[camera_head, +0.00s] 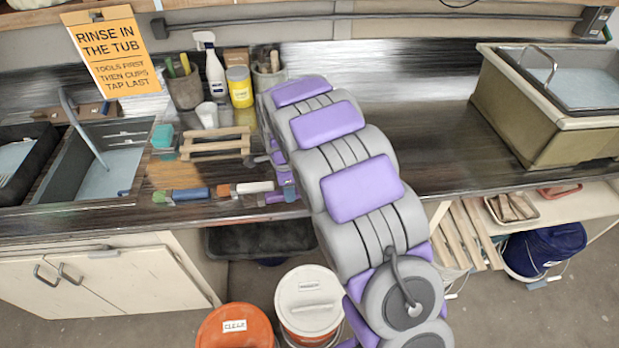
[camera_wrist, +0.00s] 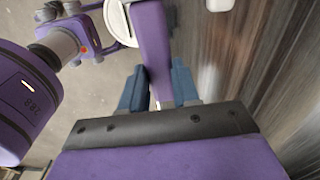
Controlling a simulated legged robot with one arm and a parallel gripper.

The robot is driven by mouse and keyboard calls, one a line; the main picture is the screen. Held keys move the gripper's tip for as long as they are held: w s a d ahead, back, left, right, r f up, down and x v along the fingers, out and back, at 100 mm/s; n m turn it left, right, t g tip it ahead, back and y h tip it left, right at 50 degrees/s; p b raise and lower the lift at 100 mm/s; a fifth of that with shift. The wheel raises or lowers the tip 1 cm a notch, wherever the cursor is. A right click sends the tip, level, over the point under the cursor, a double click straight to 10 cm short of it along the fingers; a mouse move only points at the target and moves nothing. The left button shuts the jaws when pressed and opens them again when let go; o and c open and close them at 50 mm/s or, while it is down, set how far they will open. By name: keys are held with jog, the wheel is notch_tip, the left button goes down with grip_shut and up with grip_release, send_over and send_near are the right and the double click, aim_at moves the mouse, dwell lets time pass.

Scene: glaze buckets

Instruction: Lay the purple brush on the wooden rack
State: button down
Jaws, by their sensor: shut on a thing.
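The wooden rack (camera_head: 215,144), a small slatted frame, sits empty on the dark counter, left of my arm. My gripper (camera_head: 283,180) is low at the counter's front edge, right of the rack and partly hidden by my arm. In the wrist view its blue-grey fingers (camera_wrist: 158,78) are shut on the handle of the purple brush (camera_wrist: 152,35), which runs away from the palm between them.
A green-tipped brush with a blue handle (camera_head: 183,195) and a white-handled brush (camera_head: 252,188) lie along the front edge. A teal sponge (camera_head: 163,136), white cup (camera_head: 207,115) and yellow jar (camera_head: 240,87) stand around the rack. A sink (camera_head: 100,175) is at left.

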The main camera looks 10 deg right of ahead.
jog(key=shift+s+a+m, duration=0.3)
jog(key=shift+a, duration=0.5)
jog(key=w+d+b, duration=0.1)
jog(key=w+d, duration=0.1)
jog(key=d, duration=0.2)
jog(key=w+d+f+b, duration=0.1)
jog(key=w+d, duration=0.2)
jog(key=d, duration=0.2)
jog(key=w+d, duration=0.3)
jog(key=d, duration=0.1)
jog(key=shift+d+f+b, duration=0.2)
jog(key=shift+f+b, duration=0.05)
jog(key=shift+b, duration=0.15)
jog(key=f, duration=0.3)
jog(key=shift+w+d+f+b, duration=0.1)
jog(key=shift+w+d+b, duration=0.1)
jog(key=shift+b, duration=0.1)
